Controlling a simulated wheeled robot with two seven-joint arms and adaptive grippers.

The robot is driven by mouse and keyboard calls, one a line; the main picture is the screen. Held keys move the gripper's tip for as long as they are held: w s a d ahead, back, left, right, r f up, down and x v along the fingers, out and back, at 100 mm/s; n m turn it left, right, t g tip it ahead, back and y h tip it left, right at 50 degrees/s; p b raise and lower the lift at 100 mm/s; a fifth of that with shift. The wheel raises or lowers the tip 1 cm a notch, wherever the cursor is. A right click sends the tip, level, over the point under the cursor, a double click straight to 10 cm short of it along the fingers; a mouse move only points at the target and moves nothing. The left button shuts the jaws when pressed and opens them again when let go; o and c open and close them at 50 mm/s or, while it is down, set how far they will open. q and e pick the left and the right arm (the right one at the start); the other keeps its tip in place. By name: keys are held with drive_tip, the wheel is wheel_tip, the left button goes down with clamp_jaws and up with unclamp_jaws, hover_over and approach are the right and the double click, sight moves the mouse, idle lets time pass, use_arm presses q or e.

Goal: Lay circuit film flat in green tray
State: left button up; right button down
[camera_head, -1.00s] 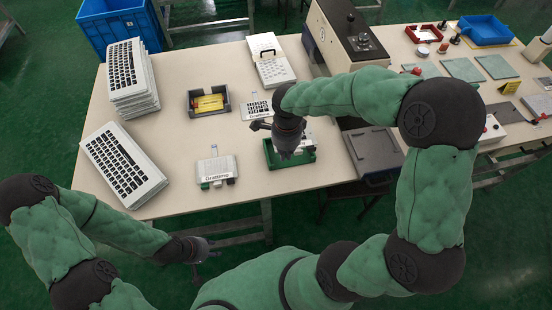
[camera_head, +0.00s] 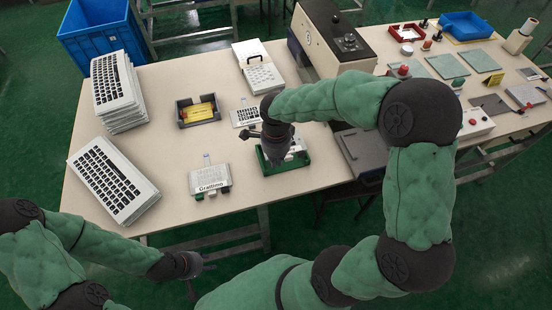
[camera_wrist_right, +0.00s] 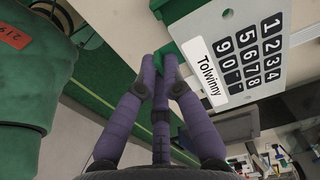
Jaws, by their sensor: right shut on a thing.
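The green tray (camera_head: 268,168) lies near the table's front edge with a white piece inside it. My right gripper (camera_head: 272,150) is over the tray's left side. In the right wrist view its purple fingers (camera_wrist_right: 165,72) are drawn together. The circuit film between them is hard to make out, and I cannot tell whether it touches the tray. Close past the fingertips is a white panel with black number keys and a "Tolwinny" label (camera_wrist_right: 240,50). My left gripper (camera_head: 200,275) hangs low in front of the table, fingers apart, empty.
A white keypad (camera_head: 245,113) lies behind the tray, and a labelled white unit (camera_head: 210,180) lies to its left. A dark holder with a yellow piece (camera_head: 197,111), keyboard stacks (camera_head: 115,85) and a grey box (camera_head: 365,150) stand around.

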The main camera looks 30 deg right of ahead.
sight(276, 177)
drive_tip(key=shift+f+b, duration=2.5)
drive_tip(key=shift+f, duration=0.8)
drive_tip(key=shift+f+b, duration=0.4)
drive_tip(key=c, duration=1.3)
unclamp_jaws()
drive_tip(key=shift+r, duration=0.1)
wheel_tip(276, 177, up, 12)
drive_tip(key=shift+f, duration=0.1)
